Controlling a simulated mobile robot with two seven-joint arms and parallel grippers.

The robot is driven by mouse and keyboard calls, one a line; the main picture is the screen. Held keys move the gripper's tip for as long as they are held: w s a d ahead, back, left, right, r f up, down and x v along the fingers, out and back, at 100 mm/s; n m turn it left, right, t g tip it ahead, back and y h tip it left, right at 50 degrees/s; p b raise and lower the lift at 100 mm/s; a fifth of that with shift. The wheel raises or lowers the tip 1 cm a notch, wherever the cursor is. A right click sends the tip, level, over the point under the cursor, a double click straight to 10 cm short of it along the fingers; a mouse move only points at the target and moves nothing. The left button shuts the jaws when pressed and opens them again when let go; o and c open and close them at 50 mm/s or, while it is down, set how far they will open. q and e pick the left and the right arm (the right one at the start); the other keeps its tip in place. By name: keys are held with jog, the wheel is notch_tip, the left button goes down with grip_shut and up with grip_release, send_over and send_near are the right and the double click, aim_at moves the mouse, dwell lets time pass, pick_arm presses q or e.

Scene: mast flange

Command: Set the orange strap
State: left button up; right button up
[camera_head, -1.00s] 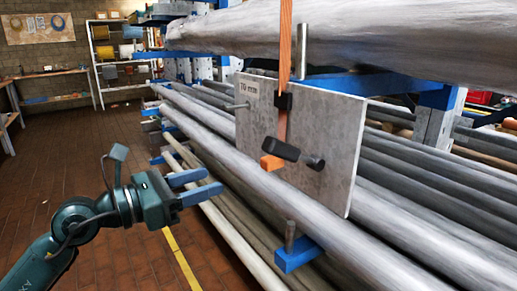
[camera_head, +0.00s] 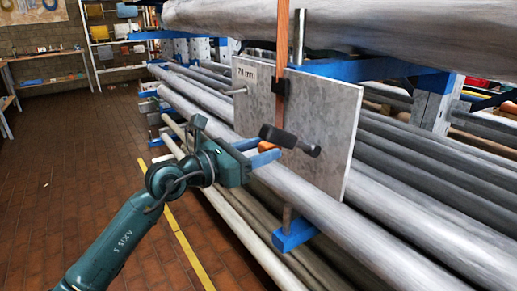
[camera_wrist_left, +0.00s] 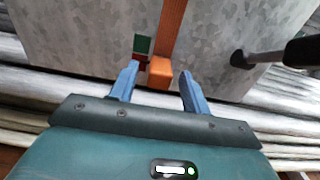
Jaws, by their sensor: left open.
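The orange strap (camera_head: 281,55) hangs down the front of a grey plate (camera_head: 327,120) marked about "71 mm" and passes through a black buckle (camera_head: 281,87). Its thick orange end (camera_head: 266,146) shows low on the plate, partly hidden by my fingers. In the left wrist view this orange end (camera_wrist_left: 160,72) lies between the fingertips, with a gap on each side. My left gripper (camera_head: 262,151) is open at the strap end. A black-handled lever (camera_head: 290,139) sticks out from the plate, just right of the gripper. My right gripper is not in view.
A green and red mark (camera_wrist_left: 141,48) is on the plate left of the strap. Long grey pipes (camera_head: 400,240) lie on the blue rack (camera_head: 295,236) below and behind. The floor at left is open.

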pick_arm(q)
grip_shut()
dwell(0.4)
jog(key=shift+r, duration=0.1)
